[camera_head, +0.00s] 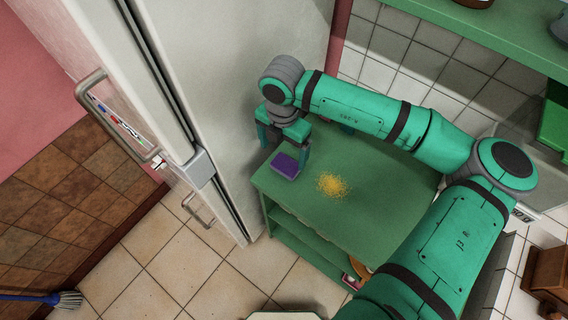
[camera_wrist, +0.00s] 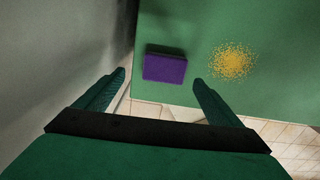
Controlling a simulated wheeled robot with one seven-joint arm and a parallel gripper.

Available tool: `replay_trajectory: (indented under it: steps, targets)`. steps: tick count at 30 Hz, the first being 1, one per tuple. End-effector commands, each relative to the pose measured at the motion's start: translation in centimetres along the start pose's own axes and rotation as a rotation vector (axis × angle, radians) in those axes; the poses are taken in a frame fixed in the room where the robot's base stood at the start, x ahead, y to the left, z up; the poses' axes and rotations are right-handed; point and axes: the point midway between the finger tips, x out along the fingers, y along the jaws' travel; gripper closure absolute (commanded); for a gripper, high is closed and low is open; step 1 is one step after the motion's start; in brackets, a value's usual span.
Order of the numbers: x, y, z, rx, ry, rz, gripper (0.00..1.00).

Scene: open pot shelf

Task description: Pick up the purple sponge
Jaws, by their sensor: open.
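The purple sponge (camera_head: 285,165) lies flat on the green shelf top (camera_head: 350,212), near its left edge beside the fridge. My gripper (camera_head: 283,148) is above and just behind the sponge in the head view, pointing down. In the wrist view the sponge (camera_wrist: 164,68) shows ahead of the gap between my two fingers (camera_wrist: 160,82), nearer the right finger's side. The fingers are spread apart with nothing between them. I cannot tell from these views exactly how high they are above the shelf top.
A patch of yellow crumbs (camera_head: 332,185) lies right of the sponge. The tall white fridge (camera_head: 215,70) stands close on the left of the shelf. A tiled wall (camera_head: 400,50) is behind, with a green upper shelf (camera_head: 490,25). The shelf top right of the crumbs looks clear.

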Motion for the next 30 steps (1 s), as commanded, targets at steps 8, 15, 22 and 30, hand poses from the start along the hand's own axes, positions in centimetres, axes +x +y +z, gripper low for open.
replay_trajectory:
  steps: [8,15,22,30]
  targets:
    - [2.3,-0.3,-0.1,0.003,0.004,0.001,0.12]
    - [5.2,-0.3,-0.3,-0.005,0.003,0.000,0.12]
    - [5.7,-0.3,-0.2,-0.005,0.000,0.000,0.12]
    - [5.7,-0.3,-0.2,-0.004,0.000,0.000,0.55]
